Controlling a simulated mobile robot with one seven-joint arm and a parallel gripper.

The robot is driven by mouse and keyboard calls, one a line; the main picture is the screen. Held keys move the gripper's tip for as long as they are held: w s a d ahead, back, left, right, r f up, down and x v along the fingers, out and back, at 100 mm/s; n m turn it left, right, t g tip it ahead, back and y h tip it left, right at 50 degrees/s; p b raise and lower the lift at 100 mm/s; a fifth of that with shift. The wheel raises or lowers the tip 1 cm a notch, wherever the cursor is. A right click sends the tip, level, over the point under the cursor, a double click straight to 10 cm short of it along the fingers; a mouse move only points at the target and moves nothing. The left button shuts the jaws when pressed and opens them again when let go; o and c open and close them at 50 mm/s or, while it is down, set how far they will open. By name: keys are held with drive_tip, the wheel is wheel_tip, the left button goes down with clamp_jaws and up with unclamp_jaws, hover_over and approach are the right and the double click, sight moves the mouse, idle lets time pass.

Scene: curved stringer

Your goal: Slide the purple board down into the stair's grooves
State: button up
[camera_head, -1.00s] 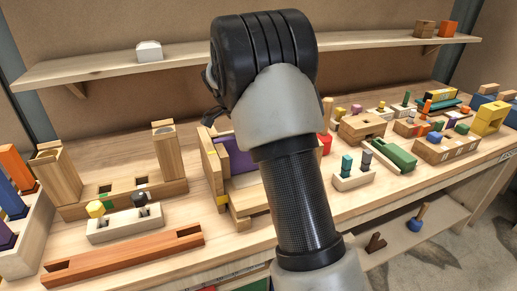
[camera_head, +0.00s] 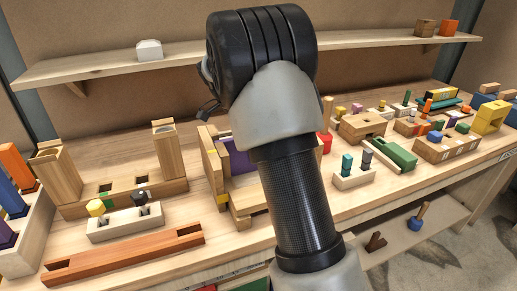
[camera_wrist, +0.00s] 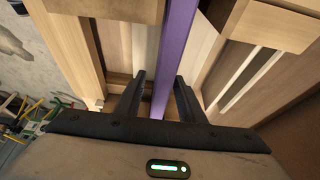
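The purple board (camera_head: 238,160) stands in the wooden stair (camera_head: 211,168) at the middle of the bench, partly hidden behind my arm in the head view. In the wrist view the purple board (camera_wrist: 172,50) runs as a narrow upright strip between the stair's wooden sides. My gripper (camera_wrist: 160,76) has its two dark fingers apart, one on each side of the board. A gap shows between the left finger and the board; the right finger is close to it, and contact cannot be told. How the board sits in the grooves is hidden.
A reddish-brown grooved bar (camera_head: 125,255) and a pale block with pegs (camera_head: 125,221) lie left of the stair. A pale peg block (camera_head: 354,179) and a green block (camera_head: 394,154) stand to the right. A shelf (camera_head: 105,66) runs behind.

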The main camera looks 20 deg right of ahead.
drive_tip(key=p+v, duration=0.2)
drive_tip(key=v, duration=1.2)
drive_tip(key=shift+r+p, duration=0.4)
drive_tip(key=shift+a, duration=0.1)
drive_tip(key=s+a+r+n+t+y, duration=0.1)
drive_tip(key=s+r+n+t+y, duration=0.1)
drive_tip(key=s+n, duration=0.45)
drive_tip(key=s+a+r+n+t+y, duration=0.1)
drive_tip(key=s+r+n, duration=0.2)
drive_tip(key=s, duration=0.7)
drive_tip(key=s+a+f+n+t+y, duration=0.1)
drive_tip(key=s+a+f+n, duration=0.2)
drive_tip(key=s, duration=0.4)
drive_tip(key=s+a+f+n+t+y, duration=0.1)
drive_tip(key=s+f+n+t, duration=0.1)
drive_tip(key=s+n, duration=0.45)
wheel_tip(320, 180, up, 15)
drive_tip(key=m+p, duration=0.1)
drive_tip(key=p, duration=1.5)
drive_tip(key=shift+d, duration=0.2)
